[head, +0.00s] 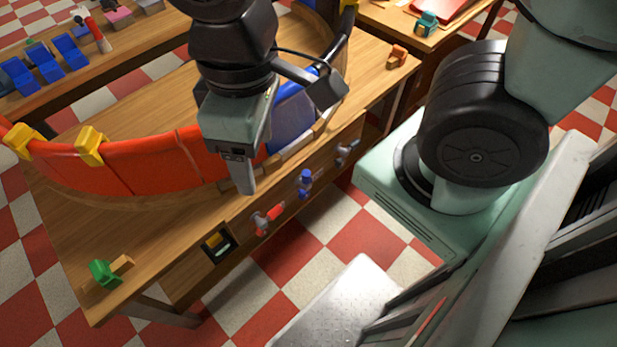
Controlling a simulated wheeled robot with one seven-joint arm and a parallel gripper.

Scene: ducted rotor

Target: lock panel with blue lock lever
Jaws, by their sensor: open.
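The blue lock lever (304,183) sits on the front face of the wooden table, between a red lever and a grey one. A blue panel (290,122) stands in the curved ring above it, partly hidden by my arm. My gripper (247,176) points down at the table's front edge, to the left of the blue lever and apart from it. It is open and looks empty, with one finger mostly hidden. Whether the lever is turned to its locked position I cannot tell.
Red panels (150,165) with yellow clamps (90,146) curve along the ring at left. The red lever (266,220) and grey lever (346,152) flank the blue one. A green-handled piece (105,273) lies at the table's front left corner. Checkered floor is open in front.

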